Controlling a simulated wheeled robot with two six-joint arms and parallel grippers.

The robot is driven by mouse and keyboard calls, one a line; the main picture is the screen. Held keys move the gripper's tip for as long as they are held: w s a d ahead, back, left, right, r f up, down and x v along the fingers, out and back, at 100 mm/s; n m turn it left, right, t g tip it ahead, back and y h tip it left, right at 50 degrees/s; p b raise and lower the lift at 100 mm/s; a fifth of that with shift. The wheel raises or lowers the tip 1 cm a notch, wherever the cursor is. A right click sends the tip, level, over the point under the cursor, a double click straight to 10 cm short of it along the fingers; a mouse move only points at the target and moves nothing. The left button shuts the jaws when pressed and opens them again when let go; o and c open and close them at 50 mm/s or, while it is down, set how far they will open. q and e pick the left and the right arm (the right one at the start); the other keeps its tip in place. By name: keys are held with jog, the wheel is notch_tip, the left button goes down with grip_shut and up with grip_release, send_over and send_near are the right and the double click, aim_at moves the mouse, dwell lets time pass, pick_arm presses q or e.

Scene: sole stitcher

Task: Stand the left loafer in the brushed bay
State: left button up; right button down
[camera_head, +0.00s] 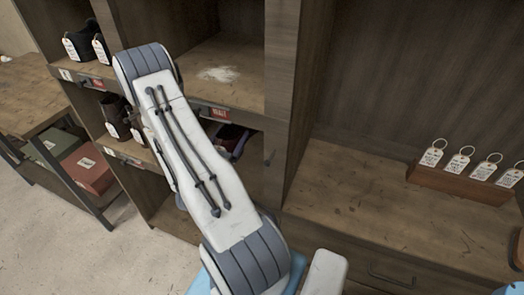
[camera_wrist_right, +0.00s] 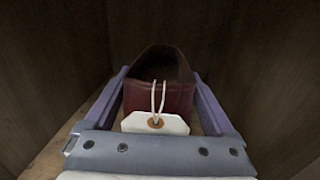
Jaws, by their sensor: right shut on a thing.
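A dark red loafer (camera_wrist_right: 160,98) is between the fingers of my right gripper (camera_wrist_right: 160,76) in the right wrist view. The gripper is shut on it, and a white tag (camera_wrist_right: 155,123) on a string hangs at the near end. Dark wooden walls stand on both sides. In the head view my right arm hides most of the gripper; part of the dark loafer (camera_head: 232,137) shows in a lower bay of the shelf unit. The bay labels are too small to read, so I cannot tell which is the brushed bay. My left gripper is not in view.
The bay above holds only a pale dusty patch (camera_head: 219,74). Tagged black shoes (camera_head: 80,42) and brown boots (camera_head: 116,110) occupy bays to the left. A red box (camera_head: 88,170) sits under the left table. A rack of key tags (camera_head: 462,182) stands on the mostly clear right counter (camera_head: 380,215).

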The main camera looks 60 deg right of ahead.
jog(key=shift+s+d, duration=0.15)
jog(key=shift+d, duration=0.35)
jog(key=shift+w+d, duration=0.15)
jog(key=shift+w, duration=0.2)
jog(key=shift+w+d+f+p, duration=0.15)
jog(key=shift+w+f, duration=1.6)
jog(key=shift+w+d+f+p, duration=0.15)
jog(key=shift+w+f+p, duration=0.05)
jog(key=shift+w+f, duration=1.55)
jog(key=shift+w+d+f+p, duration=0.15)
jog(key=shift+w+f, duration=1.6)
grip_release()
jog(key=shift+f, duration=0.15)
